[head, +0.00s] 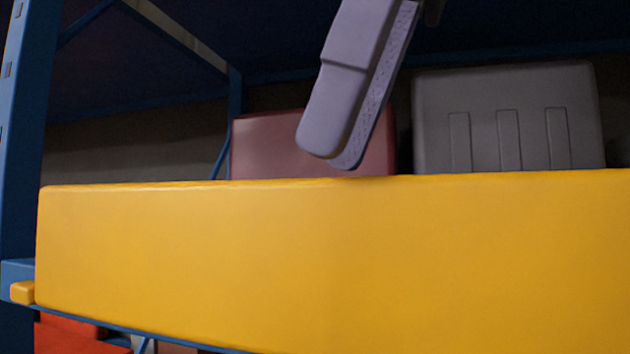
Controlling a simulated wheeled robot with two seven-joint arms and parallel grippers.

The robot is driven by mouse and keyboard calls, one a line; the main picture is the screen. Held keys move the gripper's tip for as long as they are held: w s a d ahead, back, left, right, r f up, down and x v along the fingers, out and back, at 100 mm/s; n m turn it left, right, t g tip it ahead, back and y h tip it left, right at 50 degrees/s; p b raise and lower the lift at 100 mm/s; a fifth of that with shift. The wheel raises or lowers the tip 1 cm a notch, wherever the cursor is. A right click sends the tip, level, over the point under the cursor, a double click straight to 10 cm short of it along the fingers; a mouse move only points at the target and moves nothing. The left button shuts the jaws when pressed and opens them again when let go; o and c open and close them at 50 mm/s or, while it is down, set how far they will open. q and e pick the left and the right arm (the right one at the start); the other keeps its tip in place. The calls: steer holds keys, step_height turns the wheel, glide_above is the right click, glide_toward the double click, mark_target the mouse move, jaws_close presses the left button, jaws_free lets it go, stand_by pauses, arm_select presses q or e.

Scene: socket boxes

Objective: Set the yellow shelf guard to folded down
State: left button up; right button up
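The yellow shelf guard (300,260) is a long, broad panel across the front of a shelf. It stands raised, its wide face towards me, and hides the lower part of what is behind it. Its right end runs out of the picture. My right gripper (338,158) comes down from the top, pale purple, with its tip just above or in front of the guard's top edge. I cannot tell whether it touches the guard. One finger with a textured pad shows clearly, but the spread of the fingers is not clear. My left gripper is not in view.
Behind the guard stand a dull red box (265,145) and a grey ribbed box (508,120). A blue rack post (28,120) rises at the left. A small yellow tab (22,292) sits at the guard's lower left. A red-orange item (65,335) shows below the shelf.

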mark_target(324, 178)
steer(key=shift+x, duration=3.5)
jaws_close()
